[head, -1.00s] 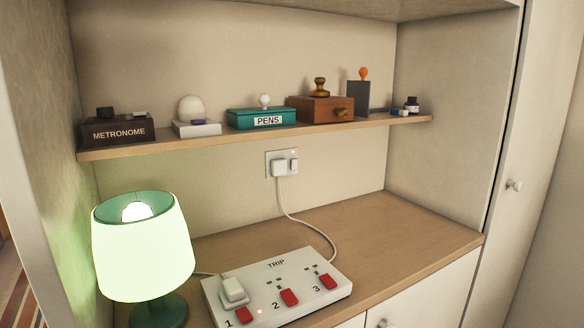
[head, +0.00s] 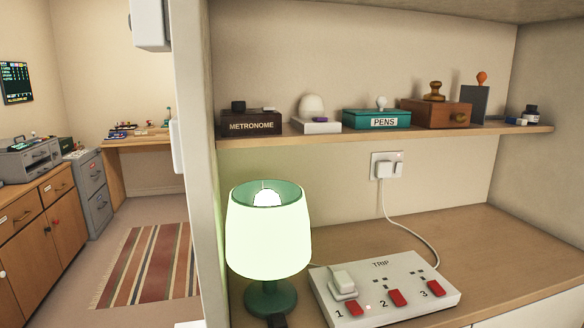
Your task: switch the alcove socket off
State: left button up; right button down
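The alcove socket (head: 374,158) is a pale wall plate on the back wall under the shelf. A white plug (head: 384,170) with a white cord sits in its left part, and a small white rocker switch (head: 398,170) is on its right. The rocker's position is too small to tell. My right gripper is not in view.
A lit green lamp (head: 268,235) stands left of the TRIP power strip (head: 388,262), which has three red switches. The shelf (head: 350,136) above carries a metronome box, a pens box and other items. The counter right of the strip is clear. A room with cabinets opens at left.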

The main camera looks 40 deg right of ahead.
aim_at(399, 165)
jog(key=u, duration=0.85)
jog(key=k, duration=1.1)
jog(key=z, duration=1.8)
